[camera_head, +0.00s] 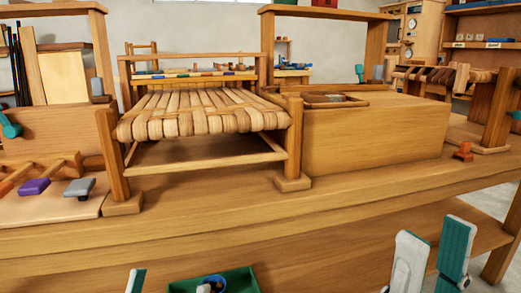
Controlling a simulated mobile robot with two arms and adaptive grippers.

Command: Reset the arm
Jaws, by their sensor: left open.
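My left gripper (136,281) shows only as a teal and white fingertip at the bottom edge, left of the green tray; the rest of it is out of the picture. It is open. My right gripper (433,249) is at the lower right, its white and teal fingers pointing up and apart, with nothing visible between them. Both are low in the view, in front of the workbench (240,225). A wooden frame with a woven bark seat (200,108) stands on the bench, well away from both grippers.
A green tray (240,280) with a blue ring (214,281) lies at the bottom. A large wooden box (375,133) stands right of the seat. Purple (34,187) and grey (79,187) tools lie at left. An orange clamp-like piece (463,152) sits at right. The bench's front strip is clear.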

